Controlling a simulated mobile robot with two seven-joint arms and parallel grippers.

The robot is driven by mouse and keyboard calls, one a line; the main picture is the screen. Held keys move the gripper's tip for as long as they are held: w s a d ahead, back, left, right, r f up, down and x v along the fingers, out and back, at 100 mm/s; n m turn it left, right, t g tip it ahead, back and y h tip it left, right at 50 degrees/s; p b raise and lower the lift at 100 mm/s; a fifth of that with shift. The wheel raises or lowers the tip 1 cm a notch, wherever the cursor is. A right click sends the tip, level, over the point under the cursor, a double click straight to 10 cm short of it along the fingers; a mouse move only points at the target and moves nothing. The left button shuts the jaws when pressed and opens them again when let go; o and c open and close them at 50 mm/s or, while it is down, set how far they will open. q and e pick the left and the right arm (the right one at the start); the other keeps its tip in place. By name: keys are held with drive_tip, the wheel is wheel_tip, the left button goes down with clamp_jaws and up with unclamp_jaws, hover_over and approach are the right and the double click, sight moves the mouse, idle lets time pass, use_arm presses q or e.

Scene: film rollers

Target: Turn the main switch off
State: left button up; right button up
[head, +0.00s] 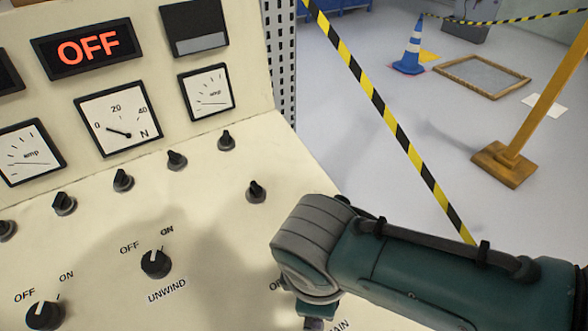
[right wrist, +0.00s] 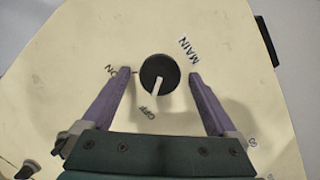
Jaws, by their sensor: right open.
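The main switch (right wrist: 160,75) is a round black knob with a white pointer on the cream panel in the right wrist view. The pointer is turned toward the OFF label (right wrist: 148,113), away from the ON label (right wrist: 112,71). A MAIN label (right wrist: 188,49) is beside it. My right gripper (right wrist: 161,76) is open, one purple finger on each side of the knob with visible gaps. In the head view my right arm covers most of this switch and the gripper's fingers. My left gripper is not in view.
A display (head: 88,48) on the panel reads OFF in red. The UNWIND knob (head: 155,264) and several small black knobs, such as one (head: 256,191) near my arm, stick up from the panel. Striped tape (head: 385,110) runs beyond the panel's right edge.

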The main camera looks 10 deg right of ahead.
wheel_tip(320, 180, up, 10)
drive_tip(key=s+a+p, duration=0.1)
drive_tip(key=p, duration=0.3)
drive_tip(key=shift+s, duration=0.2)
drive_tip(key=shift+a+f, duration=0.1)
drive_tip(key=shift+f, duration=0.05)
drive_tip(key=s+r+m+y, duration=0.3)
drive_tip(key=s+m, duration=0.1)
drive_tip(key=s, duration=0.1)
drive_tip(key=s+d+r+m+t+h+p, duration=0.1)
drive_tip(key=s+d+r+m, duration=0.25)
drive_tip(key=d+r, duration=0.2)
drive_tip(key=s+d+r+m+t+p, duration=0.1)
drive_tip(key=s+d+r+m, duration=0.25)
drive_tip(key=d+r, duration=0.2)
wheel_tip(320, 180, up, 28)
drive_tip(key=w+p, duration=0.1)
drive_tip(key=p, duration=2.9)
drive_tip(key=shift+r+m, duration=0.2)
drive_tip(key=shift+m, duration=0.1)
